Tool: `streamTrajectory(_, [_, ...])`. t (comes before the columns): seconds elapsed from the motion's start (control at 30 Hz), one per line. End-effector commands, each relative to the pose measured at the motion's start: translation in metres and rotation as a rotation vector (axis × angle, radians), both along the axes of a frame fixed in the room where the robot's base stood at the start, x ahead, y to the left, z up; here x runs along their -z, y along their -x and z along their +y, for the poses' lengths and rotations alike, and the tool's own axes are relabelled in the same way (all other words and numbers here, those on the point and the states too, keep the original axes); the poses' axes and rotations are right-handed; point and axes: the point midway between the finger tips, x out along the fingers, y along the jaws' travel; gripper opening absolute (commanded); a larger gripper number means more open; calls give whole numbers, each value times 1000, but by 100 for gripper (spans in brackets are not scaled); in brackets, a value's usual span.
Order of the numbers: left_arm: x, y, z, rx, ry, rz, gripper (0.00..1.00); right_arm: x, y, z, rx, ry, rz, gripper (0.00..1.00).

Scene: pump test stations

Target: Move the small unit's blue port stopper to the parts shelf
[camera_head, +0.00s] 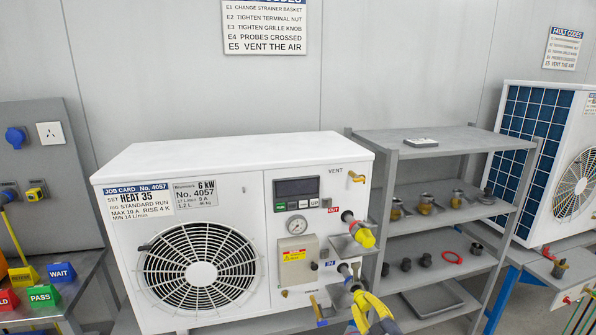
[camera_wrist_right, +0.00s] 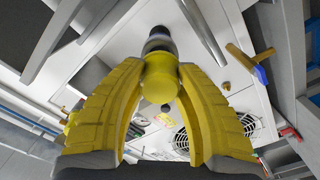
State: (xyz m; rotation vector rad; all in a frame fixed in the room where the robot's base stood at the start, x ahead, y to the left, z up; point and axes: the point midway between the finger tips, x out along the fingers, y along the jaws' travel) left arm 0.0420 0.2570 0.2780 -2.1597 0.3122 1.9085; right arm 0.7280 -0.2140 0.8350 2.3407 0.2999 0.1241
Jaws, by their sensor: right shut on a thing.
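The small white unit (camera_head: 230,150) stands centre left in the head view, with OUT and IN ports on its right front. My right gripper (camera_head: 363,303) is at the IN port, low on that side. In the wrist view the right gripper (camera_wrist_right: 160,95) is shut on a rounded yellow stopper (camera_wrist_right: 160,75) with a dark collar; no blue shows clearly on it. The collar lines up with a grey pipe end; whether it is seated I cannot tell. A yellow stopper with a red collar (camera_head: 360,234) sits at the OUT port. The parts shelf is the grey rack (camera_head: 428,143) to the right. My left gripper is not in view.
The rack holds brass fittings (camera_head: 426,203), dark fittings, a red ring (camera_head: 452,258) and a tray (camera_head: 433,300). A blue-based lever (camera_head: 317,311) is close left of my gripper. A second unit (camera_head: 540,150) stands at the right. Coloured blocks (camera_head: 44,295) are at the left.

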Motion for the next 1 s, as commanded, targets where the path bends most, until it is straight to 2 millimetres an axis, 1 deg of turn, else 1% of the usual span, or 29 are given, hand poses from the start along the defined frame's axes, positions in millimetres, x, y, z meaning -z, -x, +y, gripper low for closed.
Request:
streamTrajectory(0.57, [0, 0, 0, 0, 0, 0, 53, 0, 2, -1, 0, 0, -1, 0])
streamTrajectory(1.0, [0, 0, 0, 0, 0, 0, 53, 0, 21, -6, 0, 0, -1, 0])
